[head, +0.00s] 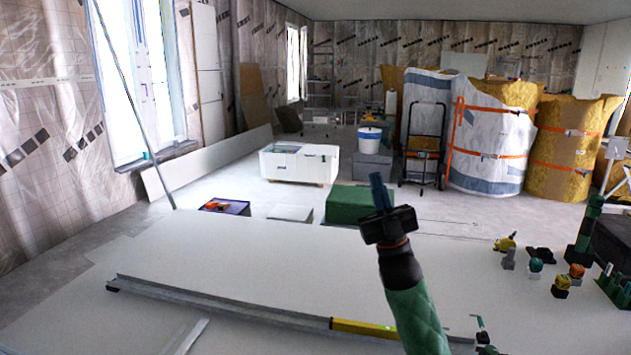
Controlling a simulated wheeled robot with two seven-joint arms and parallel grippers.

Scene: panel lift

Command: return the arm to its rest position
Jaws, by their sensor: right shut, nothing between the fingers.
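My right gripper (380,192) is raised in the middle of the head view, at the end of my green-sleeved right arm (408,300). Its narrow blue fingers are together and point up, with nothing between them. It is above the far edge of the white panel surface (260,255) and overlaps the green box behind it in the picture. It appears clear of everything around it. My left gripper and left arm are not in view.
A metal rail (220,303) and a yellow level (364,328) lie on the panel. Several small tools, including a yellow one (506,243), stand at the right. A green box (345,204), white crate (299,163) and hand truck (424,145) stand beyond. The panel's middle is mostly clear.

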